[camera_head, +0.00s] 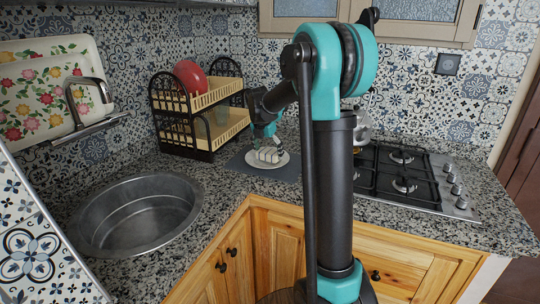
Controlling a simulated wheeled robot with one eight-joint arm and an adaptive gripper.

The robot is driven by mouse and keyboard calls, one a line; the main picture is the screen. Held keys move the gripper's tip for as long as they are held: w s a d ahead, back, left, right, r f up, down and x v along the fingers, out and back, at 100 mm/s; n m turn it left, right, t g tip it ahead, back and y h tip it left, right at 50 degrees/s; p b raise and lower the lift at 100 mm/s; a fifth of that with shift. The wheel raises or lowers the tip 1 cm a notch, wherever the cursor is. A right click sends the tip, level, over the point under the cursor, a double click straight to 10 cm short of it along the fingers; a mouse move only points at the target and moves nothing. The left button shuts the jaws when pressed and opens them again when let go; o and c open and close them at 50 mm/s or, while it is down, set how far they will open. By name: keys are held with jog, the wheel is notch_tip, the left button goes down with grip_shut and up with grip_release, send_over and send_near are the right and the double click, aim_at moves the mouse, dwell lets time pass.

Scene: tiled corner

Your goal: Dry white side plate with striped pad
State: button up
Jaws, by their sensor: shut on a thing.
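A white side plate (279,161) lies flat on a dark grey mat on the counter, right of the dish rack. A striped pad (267,155), pale with dark stripes, is on the plate's upper face. My gripper (266,144) points down over the plate and is shut on the pad. The fingertips are small in this view and partly covered by the pad. Whether the pad presses on the plate all the way across, I cannot tell.
A dark and cream dish rack (183,137) with a red plate (190,76) stands left of the plate. A round metal sink (135,250) is at front left. A gas hob (405,178) is at right, with a metal pot (363,128) partly behind my arm.

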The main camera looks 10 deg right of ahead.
aim_at(266, 148)
jog(key=shift+w+a, duration=0.2)
jog(key=shift+w, duration=1.6)
jog(key=shift+s+a, duration=0.25)
jog(key=shift+s, duration=0.85)
jog(key=shift+s+a, duration=0.3)
jog(key=shift+s, duration=0.75)
jog(key=shift+s+a, duration=0.25)
jog(key=shift+s, duration=0.85)
jog(key=shift+w+a, duration=0.25)
jog(key=shift+w, duration=1.55)
jog(key=shift+w+a, duration=0.2)
jog(key=shift+w, duration=1.6)
jog(key=shift+s+a, duration=0.25)
jog(key=shift+s, duration=0.85)
jog(key=shift+s+a, duration=0.25)
jog(key=shift+s, duration=0.85)
jog(key=shift+s+a, duration=0.25)
jog(key=shift+s, duration=0.85)
jog(key=shift+r, duration=0.1)
jog(key=shift+v, duration=2.85)
jog(key=shift+d, duration=0.1)
